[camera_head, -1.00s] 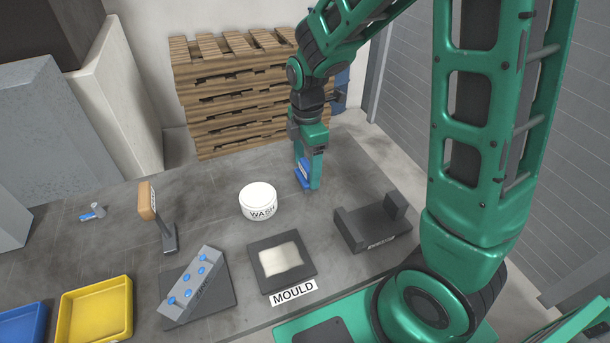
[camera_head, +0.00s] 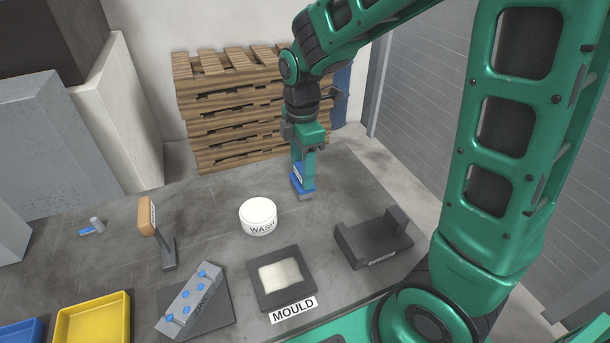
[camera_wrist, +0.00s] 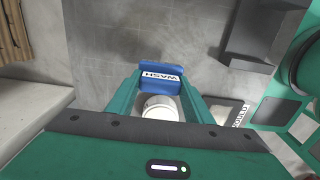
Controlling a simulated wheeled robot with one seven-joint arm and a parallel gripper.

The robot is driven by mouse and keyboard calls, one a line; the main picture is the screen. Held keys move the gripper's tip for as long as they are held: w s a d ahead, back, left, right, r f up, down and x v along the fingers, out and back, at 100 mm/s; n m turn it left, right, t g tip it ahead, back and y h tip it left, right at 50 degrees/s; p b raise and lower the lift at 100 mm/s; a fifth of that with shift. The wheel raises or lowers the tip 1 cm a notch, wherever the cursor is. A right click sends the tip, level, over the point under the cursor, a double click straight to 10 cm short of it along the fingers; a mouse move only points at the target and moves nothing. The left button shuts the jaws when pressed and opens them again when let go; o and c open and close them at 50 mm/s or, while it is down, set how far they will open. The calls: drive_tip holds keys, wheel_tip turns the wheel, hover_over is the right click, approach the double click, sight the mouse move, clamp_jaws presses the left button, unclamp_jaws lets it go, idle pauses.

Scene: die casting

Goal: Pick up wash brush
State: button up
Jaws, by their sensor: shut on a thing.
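The wash brush (camera_wrist: 160,76) is blue with a white "WASH" label. In the wrist view it sits between the fingertips of my gripper (camera_wrist: 157,88), which is shut on it. In the head view the brush (camera_head: 303,186) hangs below my gripper (camera_head: 302,172), behind and right of the white wash pot (camera_head: 259,214). It looks at or just above the table top; I cannot tell the gap. The wash pot (camera_wrist: 160,107) also shows between the fingers in the wrist view, partly hidden.
A dark mould (camera_head: 282,302) and a dark bracket-like block (camera_head: 374,247) stand in front. A wooden-headed tool (camera_head: 148,216), a block with blue pegs (camera_head: 190,302) and a yellow tray (camera_head: 92,310) are left. Stacked pallets (camera_head: 250,105) stand behind the table.

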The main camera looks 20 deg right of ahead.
drive_tip(key=s+a+r, duration=0.5)
drive_tip(key=a, duration=0.3)
drive_tip(key=shift+a+r, duration=0.2)
drive_tip(key=shift+r, duration=0.2)
drive_tip(key=o, duration=0.4)
drive_tip(key=shift+c, duration=0.6)
